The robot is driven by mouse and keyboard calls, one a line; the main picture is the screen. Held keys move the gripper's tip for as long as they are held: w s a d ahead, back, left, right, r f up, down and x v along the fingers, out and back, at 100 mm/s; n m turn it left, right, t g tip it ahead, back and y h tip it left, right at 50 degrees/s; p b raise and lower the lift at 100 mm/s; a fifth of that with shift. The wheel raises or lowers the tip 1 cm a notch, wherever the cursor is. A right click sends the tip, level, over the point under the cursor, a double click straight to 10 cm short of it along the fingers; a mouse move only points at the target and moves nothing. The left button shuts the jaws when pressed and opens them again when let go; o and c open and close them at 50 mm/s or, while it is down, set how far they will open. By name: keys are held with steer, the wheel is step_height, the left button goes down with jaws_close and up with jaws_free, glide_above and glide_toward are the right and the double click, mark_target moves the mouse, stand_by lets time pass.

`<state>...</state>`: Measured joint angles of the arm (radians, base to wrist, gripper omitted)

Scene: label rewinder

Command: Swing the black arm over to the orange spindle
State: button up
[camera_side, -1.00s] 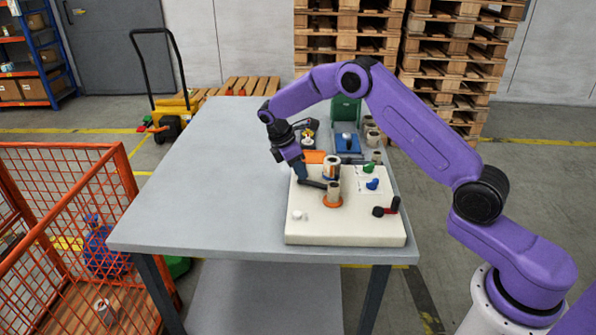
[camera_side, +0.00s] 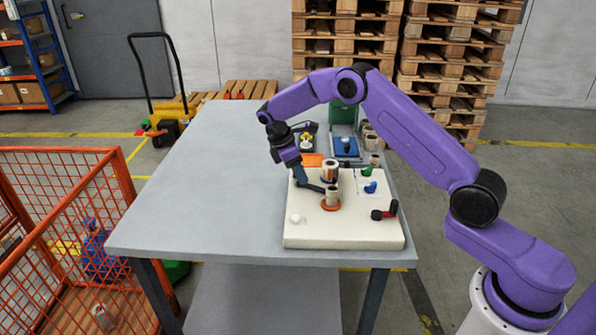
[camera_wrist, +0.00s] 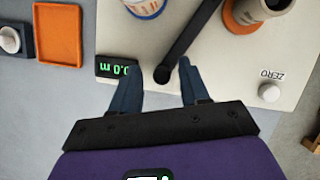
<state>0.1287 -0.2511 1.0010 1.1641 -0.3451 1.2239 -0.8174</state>
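The black arm (camera_wrist: 188,41) is a bar running from its round pivot on the cream panel (camera_wrist: 115,30) to the top of the wrist view, between two cored spindles. Its far end is out of that view. The orange spindle (camera_wrist: 231,22) carries a brown core and is right of the bar; in the side view it (camera_side: 331,205) stands mid-panel. My gripper (camera_wrist: 156,66) is low over the panel with its fingers apart, one on each side of the pivot end. The right fingertip is close beside the bar; I cannot tell whether they touch.
A roll with a blue and white rim (camera_side: 329,171) stands behind the orange spindle. The panel also has a digital display (camera_wrist: 119,67), a white ZERO knob (camera_wrist: 269,92) and a red-black crank (camera_side: 385,210). An orange tray (camera_wrist: 57,34) lies beside it. The table's left side is clear.

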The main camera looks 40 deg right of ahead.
steer(key=v, duration=1.7)
steer(key=shift+r, duration=0.2)
steer(key=shift+a, duration=0.1)
